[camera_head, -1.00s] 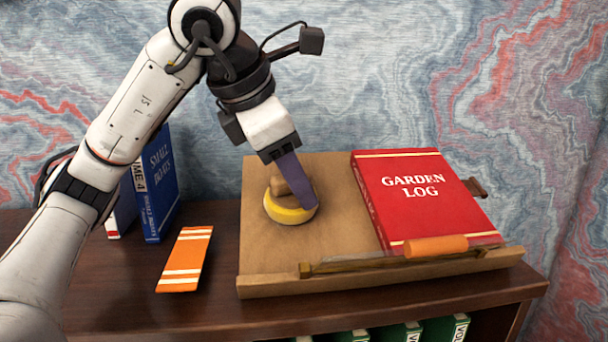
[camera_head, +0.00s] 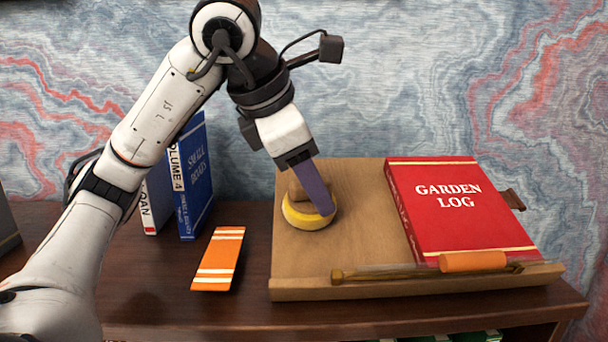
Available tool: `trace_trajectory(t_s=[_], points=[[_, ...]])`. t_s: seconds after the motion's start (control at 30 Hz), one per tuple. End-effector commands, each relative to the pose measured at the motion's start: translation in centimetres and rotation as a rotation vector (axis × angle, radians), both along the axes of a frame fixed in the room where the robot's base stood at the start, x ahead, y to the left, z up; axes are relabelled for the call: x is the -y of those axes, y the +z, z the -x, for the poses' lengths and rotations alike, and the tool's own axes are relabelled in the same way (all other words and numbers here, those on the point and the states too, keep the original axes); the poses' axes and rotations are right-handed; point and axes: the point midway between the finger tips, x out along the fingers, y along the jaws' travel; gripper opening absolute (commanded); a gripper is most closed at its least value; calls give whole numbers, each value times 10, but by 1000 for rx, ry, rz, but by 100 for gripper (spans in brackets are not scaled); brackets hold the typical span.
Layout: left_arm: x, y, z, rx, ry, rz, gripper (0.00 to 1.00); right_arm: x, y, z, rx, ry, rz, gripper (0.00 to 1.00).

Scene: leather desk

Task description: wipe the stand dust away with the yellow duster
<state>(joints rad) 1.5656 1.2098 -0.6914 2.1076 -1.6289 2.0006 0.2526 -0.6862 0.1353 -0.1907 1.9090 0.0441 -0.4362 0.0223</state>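The yellow duster (camera_head: 309,221) is a round yellow pad with a brown wooden grip (camera_head: 296,188). It sits on the left part of the slanted wooden stand (camera_head: 345,245) and appears to touch its face. My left gripper (camera_head: 318,200) comes down from above with purple fingers closed at the duster's grip; the near finger hides part of the grip and pad. I cannot make out distinct dust on the bare wood in view. My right gripper is not in view.
A red book, GARDEN LOG (camera_head: 458,210), lies on the stand's right half, behind a brass bar with an orange roller (camera_head: 472,261) at the ledge. An orange striped book (camera_head: 218,260) lies left of the stand. Blue and white upright books (camera_head: 194,185) stand behind my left arm.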

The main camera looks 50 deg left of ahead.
Motion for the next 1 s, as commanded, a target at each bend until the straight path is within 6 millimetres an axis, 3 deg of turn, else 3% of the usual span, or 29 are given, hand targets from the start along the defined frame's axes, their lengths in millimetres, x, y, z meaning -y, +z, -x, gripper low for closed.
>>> trace_trajectory(t_s=[0.2,1.0], points=[[14,3,-15,0,-4,0,34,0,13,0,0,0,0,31],[43,-1,-51,1,-2,2,34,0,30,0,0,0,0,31]])
